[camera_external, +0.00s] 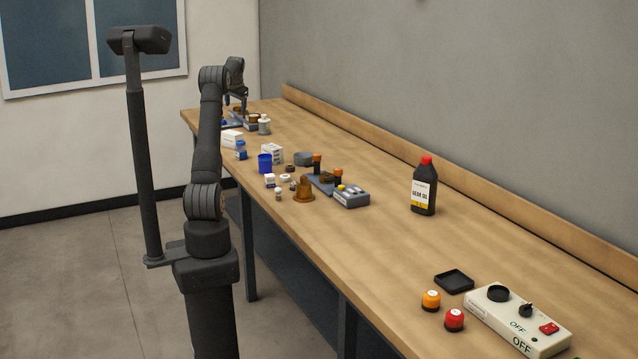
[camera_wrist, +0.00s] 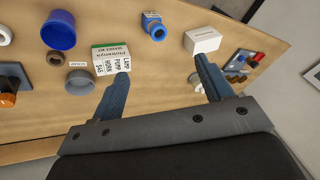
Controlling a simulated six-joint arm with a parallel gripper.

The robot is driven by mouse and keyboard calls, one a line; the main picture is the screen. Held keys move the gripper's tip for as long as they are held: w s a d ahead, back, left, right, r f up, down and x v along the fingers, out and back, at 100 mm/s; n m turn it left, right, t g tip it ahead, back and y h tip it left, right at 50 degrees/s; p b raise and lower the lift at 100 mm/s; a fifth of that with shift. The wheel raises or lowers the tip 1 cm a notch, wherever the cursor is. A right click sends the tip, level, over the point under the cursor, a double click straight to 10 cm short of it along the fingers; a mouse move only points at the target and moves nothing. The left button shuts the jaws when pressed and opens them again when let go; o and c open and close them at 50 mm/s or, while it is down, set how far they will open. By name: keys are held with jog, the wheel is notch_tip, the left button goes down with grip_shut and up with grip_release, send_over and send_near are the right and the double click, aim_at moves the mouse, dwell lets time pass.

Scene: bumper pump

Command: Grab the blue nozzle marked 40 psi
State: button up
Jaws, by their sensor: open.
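A small blue and white piece in the external view (camera_external: 241,150) seems to be the same one. My gripper (camera_wrist: 160,66) is open, with nothing between its fingers, and apart from the blue piece. In the external view my gripper (camera_external: 240,102) hangs above the far end of the bench.
A printed white and green box (camera_wrist: 111,57) is beside my left fingertip, and a plain white box (camera_wrist: 203,40) is by the right one. A larger blue cup (camera_wrist: 59,32) stands at left. A black bottle (camera_external: 424,186) and control box (camera_external: 517,320) are farther along the bench.

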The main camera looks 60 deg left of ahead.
aim_at(242, 144)
jog(key=w+a+f+n, duration=0.1)
jog(key=a+f+n, duration=0.1)
jog(key=f, duration=0.4)
jog(key=w+a+f+n+y, duration=0.1)
jog(key=w+a+f+n, duration=0.1)
jog(key=f+n, duration=0.3)
jog(key=w+a+f+n+g, duration=0.1)
jog(key=a+f+n, duration=0.2)
jog(key=f, duration=0.6)
jog(key=shift+w+f+n+y, duration=0.1)
jog(key=shift+w+n+y, duration=0.25)
jog(key=shift+n, duration=0.35)
jog(key=shift+x, duration=2.65)
jog(key=shift+s+a, duration=0.15)
jog(key=shift+a, duration=0.05)
jog(key=c, duration=1.3)
